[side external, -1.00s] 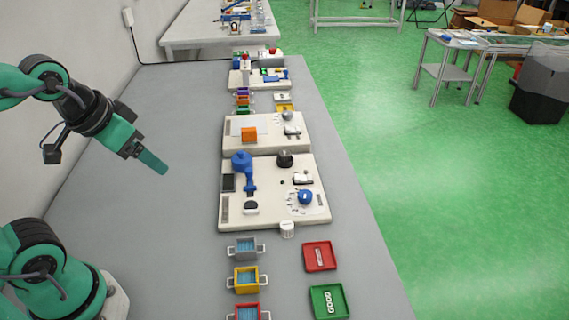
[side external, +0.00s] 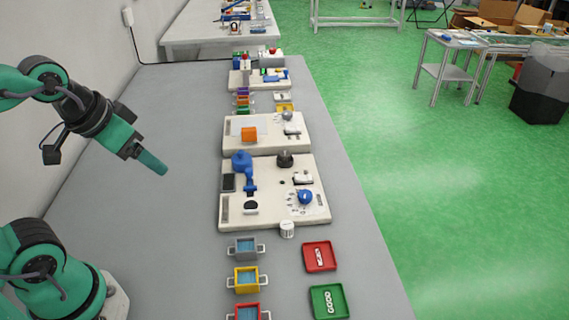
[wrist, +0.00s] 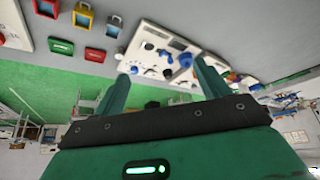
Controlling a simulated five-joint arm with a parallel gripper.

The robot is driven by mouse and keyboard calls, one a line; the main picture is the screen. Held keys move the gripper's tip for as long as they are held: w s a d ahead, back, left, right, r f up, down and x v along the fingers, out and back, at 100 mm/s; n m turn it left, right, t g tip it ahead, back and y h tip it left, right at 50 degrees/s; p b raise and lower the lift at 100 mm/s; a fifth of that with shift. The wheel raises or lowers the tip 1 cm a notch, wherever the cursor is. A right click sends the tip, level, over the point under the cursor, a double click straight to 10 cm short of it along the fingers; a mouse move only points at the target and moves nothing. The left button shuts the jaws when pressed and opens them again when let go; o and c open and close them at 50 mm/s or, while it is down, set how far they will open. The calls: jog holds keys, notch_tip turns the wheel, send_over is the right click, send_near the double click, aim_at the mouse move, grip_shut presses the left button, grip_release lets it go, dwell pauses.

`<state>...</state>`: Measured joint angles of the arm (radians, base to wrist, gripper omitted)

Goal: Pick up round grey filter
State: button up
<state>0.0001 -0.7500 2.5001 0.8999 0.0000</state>
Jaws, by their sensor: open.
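My gripper (side external: 152,162) hangs above the bare left part of the table, to the left of the boards and apart from everything. In the wrist view my gripper (wrist: 161,69) has its two green fingers spread, with nothing between them. A small round grey piece (side external: 288,116) sits on the farther white board (side external: 265,146); it may be the round grey filter, but it is too small to be sure. A white round cylinder (side external: 287,229) stands at the near edge of the nearer white board (side external: 272,218). I cannot tell which one is the filter.
The nearer board carries a blue fixture (side external: 242,162), a black knob (side external: 285,159) and a blue round part (side external: 305,197). Grey (side external: 245,248), yellow (side external: 246,280) and red (side external: 247,312) bins stand in front, beside red (side external: 319,257) and green (side external: 328,301) trays.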

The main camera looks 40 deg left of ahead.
dwell(0.4)
jog(key=c, duration=0.4)
